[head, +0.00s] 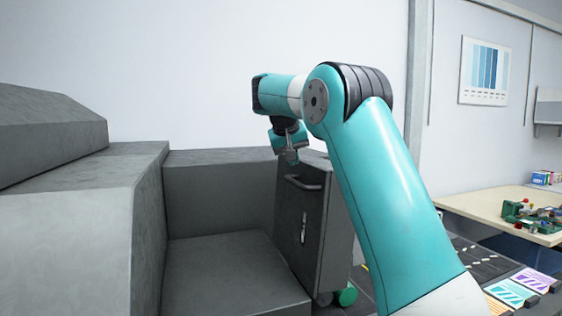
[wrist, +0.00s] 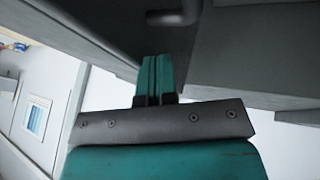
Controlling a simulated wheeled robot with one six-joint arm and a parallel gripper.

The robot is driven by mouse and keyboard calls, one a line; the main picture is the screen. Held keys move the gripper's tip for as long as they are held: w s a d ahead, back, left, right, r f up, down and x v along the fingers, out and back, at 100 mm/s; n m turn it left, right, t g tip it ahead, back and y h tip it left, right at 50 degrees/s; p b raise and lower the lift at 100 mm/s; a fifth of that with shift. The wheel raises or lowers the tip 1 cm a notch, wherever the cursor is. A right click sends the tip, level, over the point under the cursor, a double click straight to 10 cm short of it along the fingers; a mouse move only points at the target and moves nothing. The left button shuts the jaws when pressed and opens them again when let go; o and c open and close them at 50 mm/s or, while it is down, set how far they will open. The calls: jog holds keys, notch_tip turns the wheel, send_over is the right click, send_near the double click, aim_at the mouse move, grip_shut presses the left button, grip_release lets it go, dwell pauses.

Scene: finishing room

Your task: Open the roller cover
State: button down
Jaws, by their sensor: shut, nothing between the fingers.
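My gripper (head: 291,157) is in front of the top of a dark grey cabinet (head: 316,215) with a bar handle (head: 302,183) near its upper edge. In the wrist view my gripper (wrist: 157,62) has its teal fingers together with nothing between them. A rounded grey handle (wrist: 176,14) shows just beyond the fingertips, apart from them, on a dark panel. No part is clearly marked as the roller cover. A sloped grey block (head: 45,135) at the left could be part of the machine, but I cannot tell if it is the cover.
Large grey machine blocks (head: 75,235) fill the left, with a lower grey step (head: 235,275) in the middle. A light table (head: 480,205) with a green and red device (head: 530,215) stands at the right.

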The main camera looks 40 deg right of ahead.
jog(key=a+r+p, duration=0.5)
jog(key=a+r, duration=0.3)
jog(key=r, duration=0.1)
jog(key=shift+s+a, duration=0.15)
jog(key=shift+s, duration=0.25)
